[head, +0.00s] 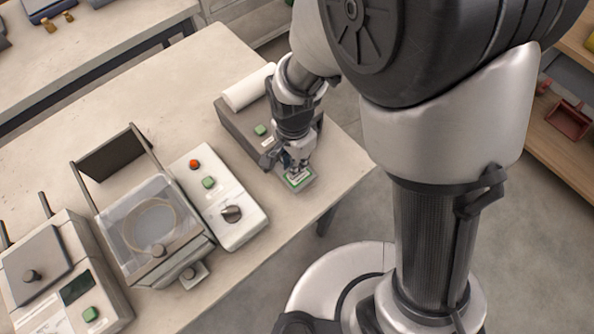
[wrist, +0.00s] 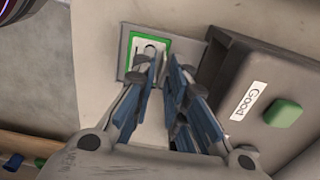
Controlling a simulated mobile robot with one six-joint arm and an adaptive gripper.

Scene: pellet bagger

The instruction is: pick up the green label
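The green label (wrist: 135,62) has a green border, a white face and dark marks. It lies on a grey plate (wrist: 124,74) at the table's edge and also shows in the head view (head: 299,179). My gripper (wrist: 166,62) points down at the label's right part in the wrist view, and its left finger hides some of the label. In the head view my gripper (head: 294,168) is right over the label. I cannot tell if the tips touch it.
A white control box (head: 231,209), a clear-lidded machine (head: 152,228) and a scale-like device (head: 72,280) stand left. The table's back is clear.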

